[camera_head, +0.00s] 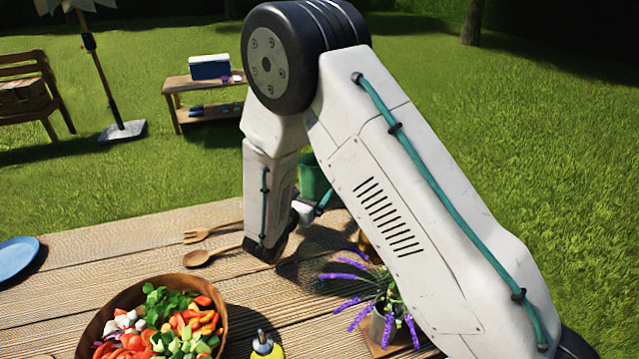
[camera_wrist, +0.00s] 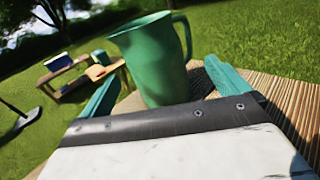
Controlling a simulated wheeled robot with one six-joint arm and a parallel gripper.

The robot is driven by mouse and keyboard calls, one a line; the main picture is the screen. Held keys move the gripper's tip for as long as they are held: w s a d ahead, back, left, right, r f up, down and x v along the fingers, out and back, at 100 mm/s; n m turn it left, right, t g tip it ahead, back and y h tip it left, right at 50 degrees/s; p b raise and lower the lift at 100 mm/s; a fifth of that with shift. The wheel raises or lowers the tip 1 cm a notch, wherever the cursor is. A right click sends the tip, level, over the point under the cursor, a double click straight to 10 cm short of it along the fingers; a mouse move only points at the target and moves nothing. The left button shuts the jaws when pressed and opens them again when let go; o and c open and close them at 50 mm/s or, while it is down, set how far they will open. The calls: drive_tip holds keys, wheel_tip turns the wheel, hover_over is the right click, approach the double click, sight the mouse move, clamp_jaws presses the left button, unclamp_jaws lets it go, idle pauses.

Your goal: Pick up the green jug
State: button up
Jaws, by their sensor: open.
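The green jug (camera_wrist: 152,58) stands upright on the wooden table in the wrist view, its handle to the right. In the head view the green jug (camera_head: 313,180) is mostly hidden behind my arm, near the table's far edge. My gripper (camera_wrist: 160,72) is open, with one teal finger on each side of the jug in the picture. The jug appears ahead of or between the fingers; I cannot tell whether they touch it. In the head view only a small teal part of my gripper (camera_head: 325,200) shows beside the jug.
A wooden fork (camera_head: 212,233) and spoon (camera_head: 212,254) lie left of my arm. A salad bowl (camera_head: 92,325), potted lavender (camera_head: 378,328), a yellow bottle (camera_head: 266,348) and a blue plate (camera_head: 18,258) are nearer. Bare table (camera_head: 90,262) shows at left.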

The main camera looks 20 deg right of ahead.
drive_tip(key=shift+w+a+f+n+t, duration=0.25)
drive_tip(key=shift+w+f+n+t, duration=0.1)
drive_tip(key=shift+f+n, duration=0.25)
drive_tip(key=shift+w+d+f+y, duration=0.1)
drive_tip(key=shift+w+f+y, duration=0.1)
drive_tip(key=shift+w+y, duration=0.1)
drive_tip(key=x, duration=0.7)
drive_tip(key=shift+d+r, duration=0.15)
drive_tip(key=shift+d, duration=0.2)
drive_tip(key=c, duration=1.3)
drive_tip(key=shift+r, duration=0.15)
